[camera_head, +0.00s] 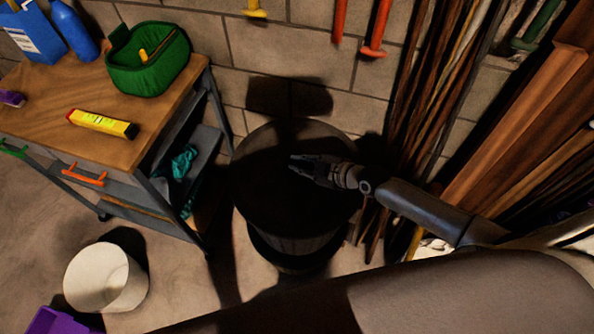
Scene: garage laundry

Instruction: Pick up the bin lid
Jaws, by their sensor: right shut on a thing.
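The bin (292,246) is a dark round container standing on the floor against the block wall, right of the workbench. Its round dark lid (262,190) is in deep shadow and shows at the top of the bin. My right gripper (295,165) reaches in from the right, over the middle of the lid, and is shut on the lid. The part between the fingers is too dark to make out. I cannot tell whether the lid is raised off the bin's rim. My left gripper is not in view.
A wooden-topped workbench (50,105) stands at left with a green basket (135,75) and a yellow-red box (102,123). A white bucket (105,280) and purple container (55,322) are at lower left. Long boards (510,125) lean at right, close to my arm.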

